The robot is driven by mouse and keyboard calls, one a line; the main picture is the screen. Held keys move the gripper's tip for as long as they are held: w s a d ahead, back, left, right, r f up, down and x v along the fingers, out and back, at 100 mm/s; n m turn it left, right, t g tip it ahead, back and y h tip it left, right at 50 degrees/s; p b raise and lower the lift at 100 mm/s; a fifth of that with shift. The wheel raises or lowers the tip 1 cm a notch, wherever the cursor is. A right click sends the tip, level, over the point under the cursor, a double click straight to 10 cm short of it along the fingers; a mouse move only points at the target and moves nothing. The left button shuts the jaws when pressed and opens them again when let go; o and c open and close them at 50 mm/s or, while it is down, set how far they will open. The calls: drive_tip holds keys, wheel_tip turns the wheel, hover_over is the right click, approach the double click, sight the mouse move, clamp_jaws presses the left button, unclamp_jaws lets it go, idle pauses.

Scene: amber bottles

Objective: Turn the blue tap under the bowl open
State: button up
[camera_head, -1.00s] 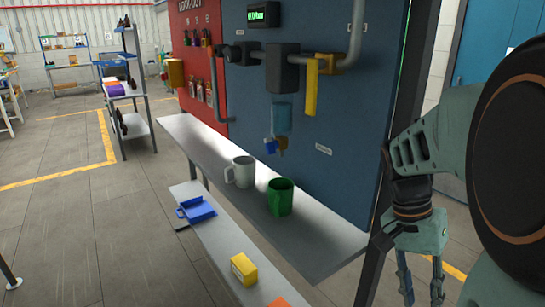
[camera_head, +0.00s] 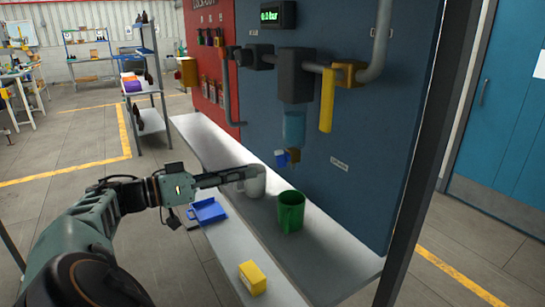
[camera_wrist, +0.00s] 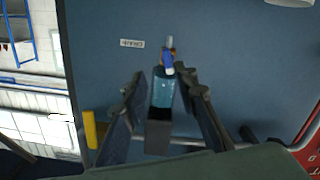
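The clear blue bowl (camera_head: 293,129) hangs below a dark block on the blue panel. The small blue tap (camera_head: 281,159) is at its underside, beside a brass-coloured piece (camera_head: 294,155). My gripper (camera_head: 255,172) reaches in from the left, below and left of the tap, and covers part of the white mug. In the wrist view, which is upside down, my gripper (camera_wrist: 163,76) is open and empty. Its fingers flank the bowl (camera_wrist: 163,92) in the picture, and the blue tap (camera_wrist: 168,63) lies just beyond their tips. I see no contact with the tap.
A white mug (camera_head: 255,186) and a green mug (camera_head: 291,211) stand on the shelf below the panel. A yellow lever (camera_head: 327,100) hangs from the pipe to the right. A blue tray (camera_head: 207,211) and a yellow box (camera_head: 252,278) lie on the lower bench.

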sight(277, 159)
drive_tip(key=shift+t, duration=0.3)
drive_tip(key=x, duration=0.5)
drive_tip(key=w+p+x, duration=0.1)
drive_tip(key=x, duration=0.2)
drive_tip(key=shift+w+r, duration=0.15)
clamp_jaws()
